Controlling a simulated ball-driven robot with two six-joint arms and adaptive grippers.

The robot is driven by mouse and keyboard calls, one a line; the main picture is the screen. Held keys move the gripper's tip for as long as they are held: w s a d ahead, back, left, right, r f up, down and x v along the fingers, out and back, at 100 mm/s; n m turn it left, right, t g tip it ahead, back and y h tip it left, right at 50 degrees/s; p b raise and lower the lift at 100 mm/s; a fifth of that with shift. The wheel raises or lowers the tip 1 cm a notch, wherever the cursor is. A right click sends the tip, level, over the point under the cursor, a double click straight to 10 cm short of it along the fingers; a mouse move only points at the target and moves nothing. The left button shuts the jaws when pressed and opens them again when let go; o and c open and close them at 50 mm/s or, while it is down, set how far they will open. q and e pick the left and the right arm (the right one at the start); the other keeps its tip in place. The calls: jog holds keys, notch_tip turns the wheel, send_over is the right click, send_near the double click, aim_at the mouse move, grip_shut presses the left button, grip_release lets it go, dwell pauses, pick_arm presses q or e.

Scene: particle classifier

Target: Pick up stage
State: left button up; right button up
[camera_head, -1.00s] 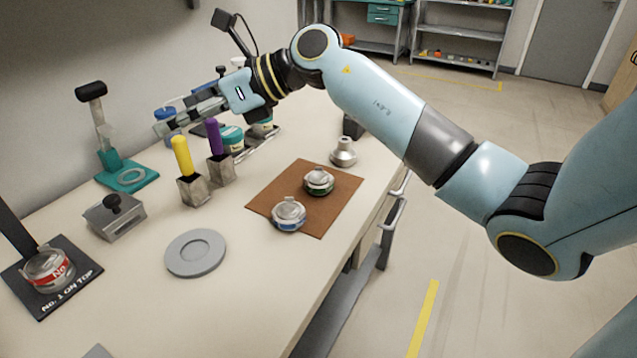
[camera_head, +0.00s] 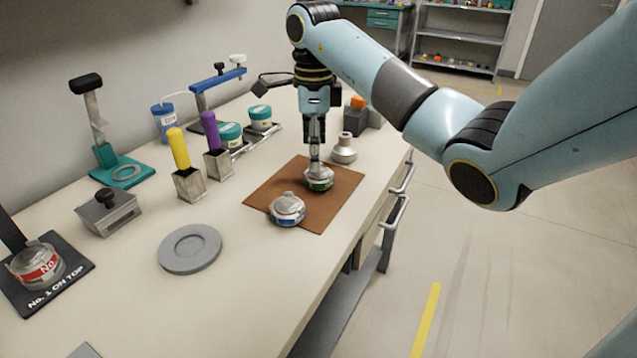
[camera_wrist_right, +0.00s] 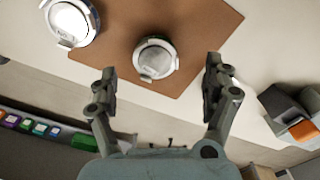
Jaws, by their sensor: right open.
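Two round metal-and-clear stages rest on a brown mat (camera_head: 262,192) on the bench. The one with a green band (camera_head: 319,181) is toward the back right of the mat, and the blue-banded one (camera_head: 287,211) is in front of it. My right gripper (camera_head: 314,160) points straight down over the green-banded stage, partly hiding its top in the head view. In the right wrist view my gripper (camera_wrist_right: 160,72) is open, with the green-banded stage (camera_wrist_right: 155,60) between and slightly beyond its fingertips; no contact shows. The blue-banded stage (camera_wrist_right: 72,22) is off to the left. My left gripper is not in view.
A metal funnel-shaped piece (camera_head: 344,149) and a grey block with orange top (camera_head: 360,111) stand behind the mat. Yellow-handled (camera_head: 178,150) and purple-handled tools stand left. A grey ring plate (camera_head: 190,249) and red-labelled dish (camera_head: 36,264) sit front left.

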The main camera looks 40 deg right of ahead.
jog(key=f, duration=0.5)
jog(key=shift+s+a, duration=0.2)
jog(key=shift+s, duration=0.05)
jog(key=c, duration=1.3)
jog(key=shift+c, duration=0.2)
jog(key=shift+r, duration=1.85)
jog(key=shift+s+d+r, duration=0.15)
jog(key=shift+s+r, duration=0.05)
jog(key=shift+r, duration=0.1)
jog(key=s+d+r+p, duration=0.1)
jog(key=s+d+r, duration=0.3)
jog(key=s, duration=0.6)
jog(key=shift+s+r, duration=0.15)
jog(key=shift+r, duration=1.15)
